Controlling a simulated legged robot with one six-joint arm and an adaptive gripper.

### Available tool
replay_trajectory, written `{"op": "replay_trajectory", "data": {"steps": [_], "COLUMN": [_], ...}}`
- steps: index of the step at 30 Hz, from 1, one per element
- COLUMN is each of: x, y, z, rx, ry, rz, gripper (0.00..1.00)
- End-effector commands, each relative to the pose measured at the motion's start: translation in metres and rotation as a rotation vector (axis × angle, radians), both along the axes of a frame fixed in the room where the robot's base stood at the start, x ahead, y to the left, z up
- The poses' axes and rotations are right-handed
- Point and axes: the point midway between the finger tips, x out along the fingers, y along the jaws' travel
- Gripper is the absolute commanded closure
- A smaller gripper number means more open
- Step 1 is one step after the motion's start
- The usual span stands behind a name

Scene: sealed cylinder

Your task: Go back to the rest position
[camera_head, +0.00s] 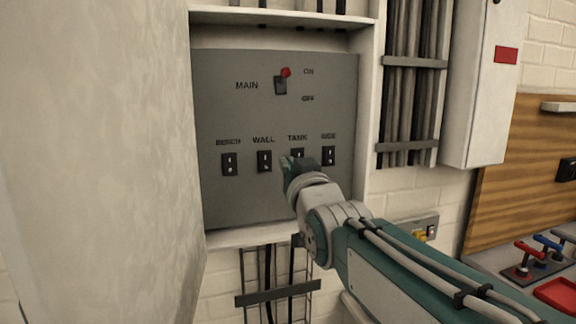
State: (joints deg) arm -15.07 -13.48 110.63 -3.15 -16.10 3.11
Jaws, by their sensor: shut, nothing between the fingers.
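My gripper (290,165) is at the end of my raised arm, in front of the grey switch panel (215,100). It is shut and holds nothing. It covers the area just below the TANK switch (297,154), whose top still shows. I cannot tell whether it touches the panel. The BENCH switch (229,164) and WALL switch (265,161) are to its left, and another switch (328,155) is to its right. The MAIN switch (281,85) has its red-tipped lever up, by the ON label.
An open cabinet door (100,150) fills the left side. The cabinet frame (368,100) surrounds the panel. Cables (410,90) and a white box (485,90) are on the wall to the right. A bench with valve levers (525,260) and a red tray (560,294) is at lower right.

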Motion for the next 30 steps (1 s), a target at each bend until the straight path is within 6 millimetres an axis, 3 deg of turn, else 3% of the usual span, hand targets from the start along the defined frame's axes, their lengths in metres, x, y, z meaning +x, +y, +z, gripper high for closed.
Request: {"op": "replay_trajectory", "data": {"steps": [5,8,14,21,25,30], "x": [-0.006,-0.024,-0.089,-0.193,-0.236,-0.254], "y": [-0.010,-0.032,-0.082,-0.122,-0.131,-0.134], "z": [-0.013,-0.046,-0.140,-0.242,-0.275,-0.288], "rx": [-0.015,-0.047,-0.118,-0.160,-0.168,-0.171], "ry": [0.057,0.192,0.567,1.000,1.158,1.230], "rz": [-0.019,-0.059,-0.149,-0.224,-0.241,-0.244], "gripper": [1.00,1.00,1.00,1.00,1.00,1.00]}}
